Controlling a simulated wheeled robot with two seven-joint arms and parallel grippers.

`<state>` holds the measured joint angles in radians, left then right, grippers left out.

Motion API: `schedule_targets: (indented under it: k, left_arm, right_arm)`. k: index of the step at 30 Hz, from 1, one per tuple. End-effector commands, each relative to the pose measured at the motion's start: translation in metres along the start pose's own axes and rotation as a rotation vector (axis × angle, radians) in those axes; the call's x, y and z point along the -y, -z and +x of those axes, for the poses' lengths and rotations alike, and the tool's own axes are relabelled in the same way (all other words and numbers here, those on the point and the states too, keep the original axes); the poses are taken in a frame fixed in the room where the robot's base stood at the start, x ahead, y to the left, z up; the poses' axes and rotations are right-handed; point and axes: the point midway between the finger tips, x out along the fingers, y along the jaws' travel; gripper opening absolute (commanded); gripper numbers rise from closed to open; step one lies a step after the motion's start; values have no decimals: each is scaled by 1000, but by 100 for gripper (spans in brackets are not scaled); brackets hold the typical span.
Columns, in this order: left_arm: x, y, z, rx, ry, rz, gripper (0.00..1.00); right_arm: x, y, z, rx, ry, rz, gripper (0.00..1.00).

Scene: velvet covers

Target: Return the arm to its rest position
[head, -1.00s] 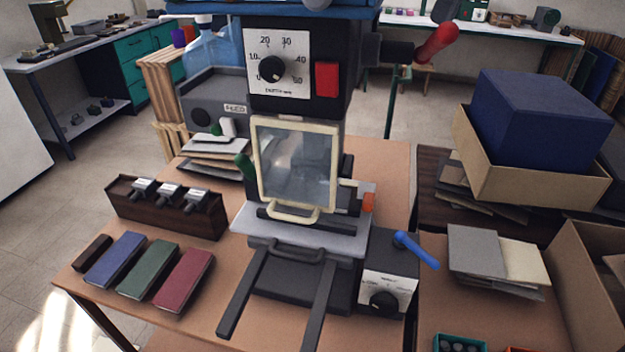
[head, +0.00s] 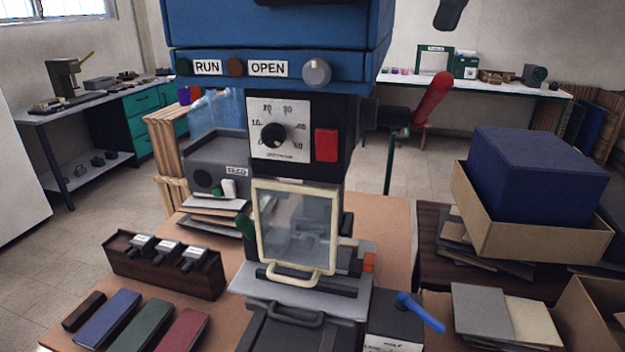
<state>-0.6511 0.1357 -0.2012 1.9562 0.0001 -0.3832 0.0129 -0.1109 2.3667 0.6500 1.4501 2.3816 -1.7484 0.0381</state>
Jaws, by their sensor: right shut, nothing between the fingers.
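My right gripper (head: 451,14) shows only as a small dark shape at the top edge, right of the blue machine head and above the red-handled lever. It is shut and empty, hangs clear in the air and touches nothing in view. The rest of my right arm is cut off by the top edge. My left gripper and arm are not in view.
The press machine (head: 270,70) stands in the middle, with a red lever handle (head: 432,98) at its right and a clear guard (head: 297,228) in front. A blue box (head: 540,185) sits in a carton at right. Coloured books (head: 140,325) lie front left.

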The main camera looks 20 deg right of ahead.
Motion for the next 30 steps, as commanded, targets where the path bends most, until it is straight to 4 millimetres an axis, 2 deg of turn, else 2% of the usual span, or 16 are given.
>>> schedule_targets:
  k: [13,16,20,24,27,30]
  left_arm:
    - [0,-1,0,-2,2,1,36]
    - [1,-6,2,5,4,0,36]
    - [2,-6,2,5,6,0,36]
    - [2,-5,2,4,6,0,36]
    - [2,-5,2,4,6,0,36]
    - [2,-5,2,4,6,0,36]
  right_arm:
    - [-1,0,1,1,0,0,0]
    - [-23,-10,22,22,-2,28,0]
    - [-69,-34,72,72,-17,79,0]
    - [-112,-70,142,141,-37,121,0]
    - [-131,-99,195,192,-46,135,0]
    - [-140,-130,250,239,-53,135,0]
